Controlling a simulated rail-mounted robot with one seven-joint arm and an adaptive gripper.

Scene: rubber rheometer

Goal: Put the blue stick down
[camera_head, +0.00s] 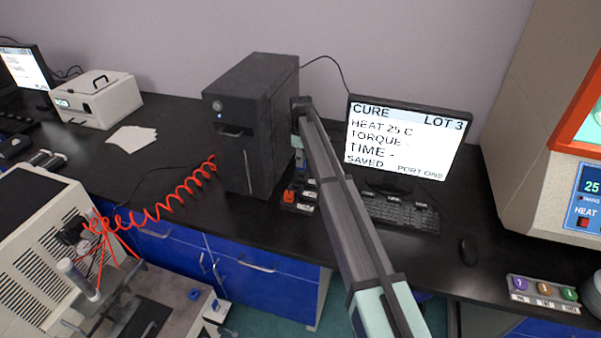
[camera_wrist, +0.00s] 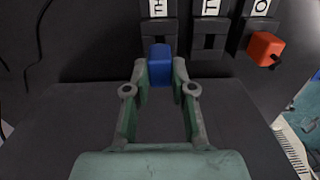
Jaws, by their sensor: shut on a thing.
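The blue stick (camera_wrist: 160,66) is between the fingertips of my gripper (camera_wrist: 160,75) in the wrist view. My gripper is shut on it. Behind it in that view is a black rack (camera_wrist: 186,68) with white-labelled slots. The stick lines up with the slot labelled "TH..."; the wrist view does not show whether it touches the rack. The rest of my gripper is mostly hidden there.
A red-orange stick (camera_wrist: 265,48) stands at the rack's right slot in the wrist view. The tall dark machine (camera_head: 250,125) is close on the left. A monitor (camera_head: 408,138), keyboard (camera_head: 400,213) and mouse (camera_head: 467,252) are on the right. The bench's front edge is near the rack.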

